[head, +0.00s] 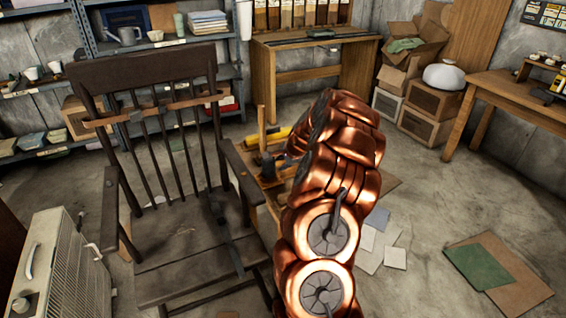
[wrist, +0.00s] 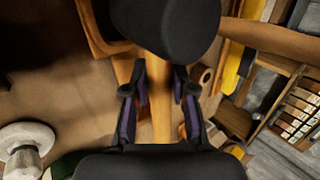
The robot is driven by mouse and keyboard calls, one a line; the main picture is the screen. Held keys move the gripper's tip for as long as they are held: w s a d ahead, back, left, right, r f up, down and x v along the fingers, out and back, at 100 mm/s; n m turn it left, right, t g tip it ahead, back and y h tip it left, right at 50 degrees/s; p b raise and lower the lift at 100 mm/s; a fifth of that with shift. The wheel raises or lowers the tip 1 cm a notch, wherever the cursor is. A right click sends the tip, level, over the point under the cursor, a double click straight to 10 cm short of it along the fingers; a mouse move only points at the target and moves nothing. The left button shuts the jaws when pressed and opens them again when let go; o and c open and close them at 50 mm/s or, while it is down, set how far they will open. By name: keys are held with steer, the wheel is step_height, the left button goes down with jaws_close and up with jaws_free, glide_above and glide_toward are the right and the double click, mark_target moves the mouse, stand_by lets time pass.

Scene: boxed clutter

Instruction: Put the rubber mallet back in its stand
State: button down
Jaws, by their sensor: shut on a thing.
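In the wrist view, the rubber mallet has a thick black head (wrist: 165,28) and a pale wooden handle (wrist: 161,112). My gripper (wrist: 160,100) is shut on the handle, with one dark finger on each side, just below the head. In the head view, my copper arm hides much of the area around the gripper. An upright wooden handle (head: 262,122) and dark parts show left of the arm, above a small wooden surface (head: 272,185); I cannot tell whether they are the mallet. I cannot make out the stand for certain.
A dark rocking chair (head: 180,255) stands close on the left, beside a metal heater (head: 62,270). A yellow object (wrist: 232,65) lies right of the mallet in the wrist view. A workbench (head: 315,50) and stacked boxes (head: 428,105) stand behind.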

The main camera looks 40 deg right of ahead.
steer(key=shift+f, duration=0.75)
stand_by(1.0)
steer(key=c, duration=0.9)
jaws_free()
steer(key=shift+v, duration=6)
steer(key=shift+a, duration=0.1)
